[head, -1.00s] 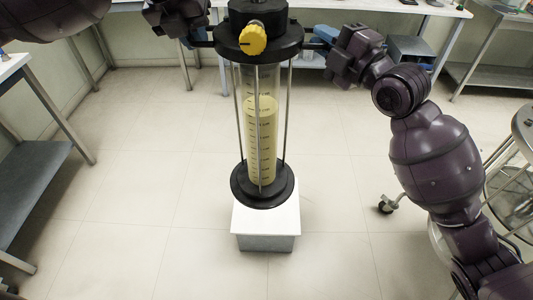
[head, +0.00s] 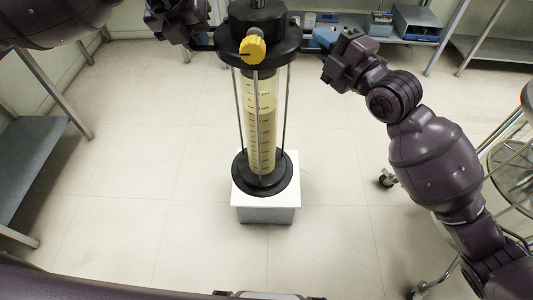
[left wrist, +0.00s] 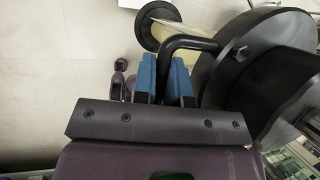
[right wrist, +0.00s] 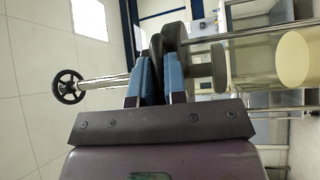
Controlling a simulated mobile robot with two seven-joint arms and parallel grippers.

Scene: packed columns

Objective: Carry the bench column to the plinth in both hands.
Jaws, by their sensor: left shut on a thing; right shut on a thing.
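The bench column (head: 262,118) stands upright in the head view, a clear tube with yellowish filling, black caps, thin rods and a yellow knob. Its black base covers much of the white top of the plinth (head: 266,215). I cannot tell whether the base touches the plinth. My left gripper (head: 207,38) is shut on the column's left handle; the blue fingers (left wrist: 166,75) clasp the black bar in the left wrist view. My right gripper (head: 322,48) is shut on the handle at the other side; its fingers (right wrist: 158,75) show in the right wrist view.
A grey shelf (head: 35,160) stands at the left. A wheeled metal stand (head: 510,160) is at the right, close to my right arm. Benches with blue boxes (head: 415,22) line the back. The tiled floor around the plinth is clear.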

